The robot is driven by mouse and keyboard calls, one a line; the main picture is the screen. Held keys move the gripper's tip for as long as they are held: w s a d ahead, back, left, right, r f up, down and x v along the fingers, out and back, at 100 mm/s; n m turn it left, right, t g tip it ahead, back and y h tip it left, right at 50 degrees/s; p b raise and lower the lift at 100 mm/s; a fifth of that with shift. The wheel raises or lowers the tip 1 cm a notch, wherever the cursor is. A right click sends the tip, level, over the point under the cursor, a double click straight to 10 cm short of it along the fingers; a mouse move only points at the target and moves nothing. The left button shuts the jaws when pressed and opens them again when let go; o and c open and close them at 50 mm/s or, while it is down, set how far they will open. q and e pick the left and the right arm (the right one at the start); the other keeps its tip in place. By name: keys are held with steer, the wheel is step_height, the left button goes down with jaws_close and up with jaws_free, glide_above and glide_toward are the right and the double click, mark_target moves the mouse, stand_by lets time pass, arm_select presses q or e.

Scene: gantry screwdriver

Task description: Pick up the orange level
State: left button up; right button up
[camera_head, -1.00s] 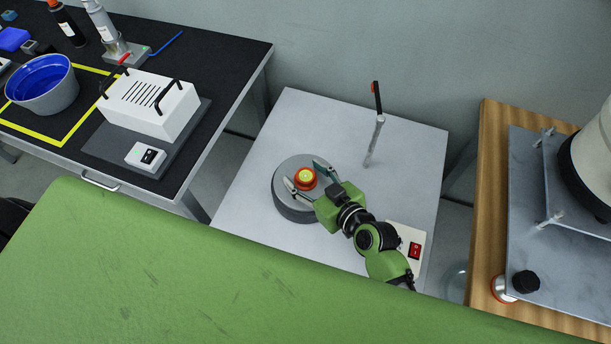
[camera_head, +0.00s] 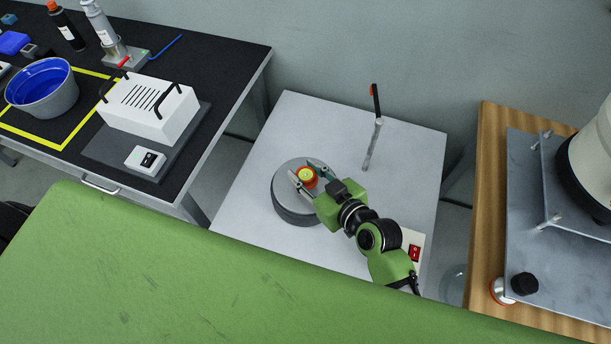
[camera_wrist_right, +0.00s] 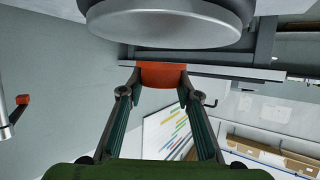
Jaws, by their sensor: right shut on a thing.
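The orange level (camera_head: 306,177) is a small round orange piece with a yellow-green top. In the head view it shows over the round grey disc (camera_head: 290,208). My right gripper (camera_head: 307,174) has a finger on each side of it and is shut on it. In the right wrist view the orange level (camera_wrist_right: 162,75) is between the two fingertips, and the grey disc (camera_wrist_right: 170,28) is at the top of the picture. I cannot tell for sure whether the level still touches the disc. My left gripper is not in view.
The disc stands on a light grey table (camera_head: 335,125) with a thin upright post (camera_head: 373,145) behind and a red switch (camera_head: 414,252) at the front right. A black bench (camera_head: 215,60) is at left, a wooden table (camera_head: 482,200) at right.

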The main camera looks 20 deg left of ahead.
steer(key=s+d+r+p, duration=0.1)
steer(key=s+d+r, duration=0.2)
steer(key=s+r, duration=0.7)
steer(key=s, duration=0.3)
steer(key=shift+s+d, duration=0.15)
steer(key=shift+d, duration=0.25)
